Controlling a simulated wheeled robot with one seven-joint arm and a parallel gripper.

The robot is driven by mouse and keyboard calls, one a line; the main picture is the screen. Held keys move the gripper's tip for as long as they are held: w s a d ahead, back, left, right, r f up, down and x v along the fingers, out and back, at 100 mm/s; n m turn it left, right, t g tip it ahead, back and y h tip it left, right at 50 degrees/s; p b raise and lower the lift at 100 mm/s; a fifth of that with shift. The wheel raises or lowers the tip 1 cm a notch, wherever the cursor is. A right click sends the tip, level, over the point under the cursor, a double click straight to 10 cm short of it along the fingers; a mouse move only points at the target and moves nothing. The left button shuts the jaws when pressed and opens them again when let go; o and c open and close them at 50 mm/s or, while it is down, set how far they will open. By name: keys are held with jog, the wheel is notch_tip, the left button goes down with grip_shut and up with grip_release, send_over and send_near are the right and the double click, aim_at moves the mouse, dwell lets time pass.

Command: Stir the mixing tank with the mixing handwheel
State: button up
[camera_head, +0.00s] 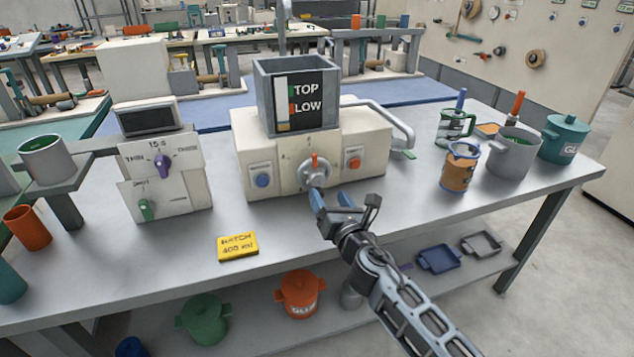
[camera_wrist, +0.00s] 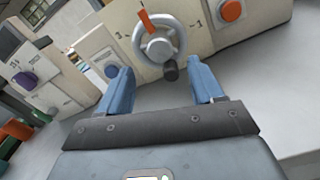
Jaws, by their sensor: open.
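The mixing tank (camera_head: 264,92) is a grey open box on top of a cream machine, with a dark panel reading TOP and LOW. The mixing handwheel (camera_head: 312,174) is a grey wheel with an orange pointer on the machine's front. In the wrist view the handwheel (camera_wrist: 159,42) shows a dark knob at its lower rim, just ahead of and between the fingers. My gripper (camera_head: 333,195) is open with blue fingers, in front of the handwheel's lower part. The wrist view shows my gripper (camera_wrist: 163,90) empty, with a gap visible between the fingertips and the knob.
A blue button (camera_head: 262,180) and a red-orange button (camera_head: 354,163) flank the handwheel. A curved pipe with a spout (camera_head: 405,150) juts out right. A yellow batch card (camera_head: 238,246) lies in front. Cups and pots (camera_head: 514,152) stand at right; a dial box (camera_head: 162,172) stands left.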

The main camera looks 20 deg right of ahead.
aim_at(319, 180)
jog(key=shift+w+b, duration=1.2)
jog(key=shift+w, duration=2.2)
jog(key=c, duration=1.1)
